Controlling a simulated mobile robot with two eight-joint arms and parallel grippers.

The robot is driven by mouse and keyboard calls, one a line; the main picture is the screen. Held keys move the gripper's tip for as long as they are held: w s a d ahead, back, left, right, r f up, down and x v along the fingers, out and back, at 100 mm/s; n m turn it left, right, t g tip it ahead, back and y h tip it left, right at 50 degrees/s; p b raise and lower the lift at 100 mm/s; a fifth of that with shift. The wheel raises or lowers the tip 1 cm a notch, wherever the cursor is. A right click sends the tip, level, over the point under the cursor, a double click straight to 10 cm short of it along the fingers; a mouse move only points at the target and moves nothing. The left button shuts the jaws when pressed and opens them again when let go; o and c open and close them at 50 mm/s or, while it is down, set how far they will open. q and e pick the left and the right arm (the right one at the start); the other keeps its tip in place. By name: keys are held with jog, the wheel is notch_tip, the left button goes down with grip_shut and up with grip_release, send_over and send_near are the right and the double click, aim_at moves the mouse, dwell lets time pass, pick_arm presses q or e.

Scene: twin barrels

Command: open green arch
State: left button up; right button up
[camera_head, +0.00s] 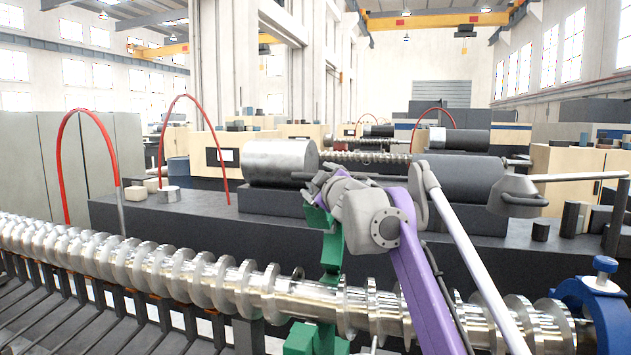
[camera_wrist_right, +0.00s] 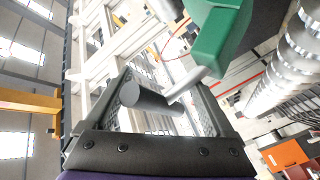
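The green arch (camera_head: 331,250) stands raised behind the shiny screw shaft (camera_head: 212,283), and no green crosses the front of the shaft there. A green base part (camera_head: 310,341) shows below the shaft. My right gripper (camera_head: 322,186) is at the arch's upper end and partly covers it. In the right wrist view, the green arch (camera_wrist_right: 222,40) carries a grey rod with a dark cylindrical knob (camera_wrist_right: 148,98). The knob lies between the fingers of my right gripper (camera_wrist_right: 160,100), which look apart; contact is unclear. My left gripper is not in view.
A blue arch (camera_head: 597,305) with a blue knob spans the shaft at the right. A dark machine bed (camera_head: 150,235) with a metal cylinder (camera_head: 280,162) and red hoops (camera_head: 70,150) stands behind. Dark slats lie below the shaft at left.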

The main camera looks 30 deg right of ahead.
jog(key=shift+s+f, duration=0.2)
jog(key=shift+s, duration=0.25)
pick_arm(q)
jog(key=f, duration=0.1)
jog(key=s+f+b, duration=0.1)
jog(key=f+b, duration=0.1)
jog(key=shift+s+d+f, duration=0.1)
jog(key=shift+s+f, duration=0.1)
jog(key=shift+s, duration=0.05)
pick_arm(e)
jog(key=v, duration=1)
jog(key=shift+a+r, duration=0.15)
jog(key=shift+r, duration=0.1)
jog(key=shift+w, duration=0.15)
